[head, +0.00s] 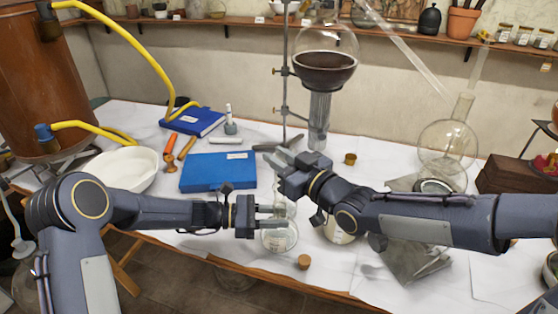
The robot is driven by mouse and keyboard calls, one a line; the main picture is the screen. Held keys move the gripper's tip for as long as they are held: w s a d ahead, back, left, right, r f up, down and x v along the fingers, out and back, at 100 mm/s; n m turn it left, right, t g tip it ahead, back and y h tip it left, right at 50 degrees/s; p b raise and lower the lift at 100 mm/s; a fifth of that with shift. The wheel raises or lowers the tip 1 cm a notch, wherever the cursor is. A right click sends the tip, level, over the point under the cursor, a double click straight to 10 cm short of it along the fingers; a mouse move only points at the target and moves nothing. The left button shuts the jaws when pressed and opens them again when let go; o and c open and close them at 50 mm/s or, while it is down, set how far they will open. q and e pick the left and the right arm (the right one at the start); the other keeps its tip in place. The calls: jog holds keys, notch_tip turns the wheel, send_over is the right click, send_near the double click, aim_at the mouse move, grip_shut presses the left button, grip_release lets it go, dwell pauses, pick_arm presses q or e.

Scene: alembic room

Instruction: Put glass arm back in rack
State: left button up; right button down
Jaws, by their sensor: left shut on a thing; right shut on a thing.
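A long clear glass tube (408,50) slants down across the upper right; I cannot tell if it is the glass arm or what holds it. My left gripper (272,216) is shut at the neck of a clear round glass flask (279,240) near the table's front edge. My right gripper (278,160) is behind and above it, pointing left beside the blue book (218,173). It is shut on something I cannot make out. No rack can be clearly identified.
A large round flask (447,143) stands at right. A white basin (122,168) and copper vessel (40,80) are at left. A cork (304,262) lies at the front edge.

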jog(key=shift+r, duration=0.6)
jog(key=shift+r, duration=0.1)
pick_arm(q)
jog(key=o, duration=1)
jog(key=shift+a, duration=0.15)
pick_arm(e)
jog(key=shift+f, duration=0.25)
pick_arm(q)
jog(key=a+r, duration=0.1)
jog(key=a, duration=0.3)
jog(key=a+r+p, duration=0.1)
jog(key=a, duration=0.2)
jog(key=s+a+r+p, duration=0.1)
jog(key=a+r, duration=0.1)
jog(key=a, duration=0.2)
jog(key=shift+a, duration=0.3)
pick_arm(e)
notch_tip(320, 180, up, 4)
